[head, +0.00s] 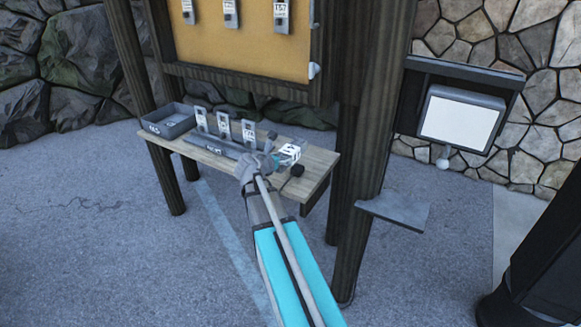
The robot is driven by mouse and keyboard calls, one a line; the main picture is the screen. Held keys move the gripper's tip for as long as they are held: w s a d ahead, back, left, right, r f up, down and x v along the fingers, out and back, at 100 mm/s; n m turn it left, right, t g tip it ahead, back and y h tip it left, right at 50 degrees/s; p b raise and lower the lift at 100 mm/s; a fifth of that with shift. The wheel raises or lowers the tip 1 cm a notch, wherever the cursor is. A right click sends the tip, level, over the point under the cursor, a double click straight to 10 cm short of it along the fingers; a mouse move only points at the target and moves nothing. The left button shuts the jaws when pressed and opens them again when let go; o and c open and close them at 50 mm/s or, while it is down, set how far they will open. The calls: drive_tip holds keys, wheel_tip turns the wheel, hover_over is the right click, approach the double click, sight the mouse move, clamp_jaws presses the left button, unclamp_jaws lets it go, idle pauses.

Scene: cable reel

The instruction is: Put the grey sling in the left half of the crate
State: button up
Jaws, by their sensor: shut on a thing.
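The grey crate (168,124) stands at the left end of the wooden shelf, open at the top. Its inside is too small to make out well. My gripper (268,158) is over the right part of the shelf, well to the right of the crate. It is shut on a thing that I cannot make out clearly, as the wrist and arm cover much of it. A pale piece with black markings (290,153) shows just right of the fingers. I cannot tell whether it is held, and I cannot pick out the grey sling for sure.
Several upright grey tags (224,125) stand between the crate and my gripper, behind a dark labelled bar (212,146). A black knob-like thing (297,170) is near the shelf's right end. Wooden posts (368,150) frame the shelf (318,160). A tan board (240,45) hangs above.

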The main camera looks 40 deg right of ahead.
drive_tip(key=w+d+f+b, duration=0.1)
drive_tip(key=w+f+b, duration=0.1)
drive_tip(key=w, duration=0.1)
drive_tip(key=w+d+f+b, duration=0.2)
drive_tip(key=w+f+b, duration=0.1)
drive_tip(key=w, duration=0.1)
drive_tip(key=w+d+f+b, duration=0.1)
drive_tip(key=w+f+b, duration=0.1)
drive_tip(key=w, duration=0.1)
drive_tip(key=shift+w+d+f, duration=0.35)
drive_tip(key=shift+w+d, duration=0.05)
drive_tip(key=shift+w+d+f+b, duration=0.25)
drive_tip(key=shift+w+f+b, duration=0.4)
drive_tip(key=shift+b, duration=0.25)
drive_tip(key=shift+w+d+f+b, duration=0.15)
drive_tip(key=shift+w+f+b, duration=0.05)
drive_tip(key=shift+f+b, duration=0.25)
drive_tip(key=shift+w+f+b, duration=0.15)
drive_tip(key=shift+f+b, duration=1.4)
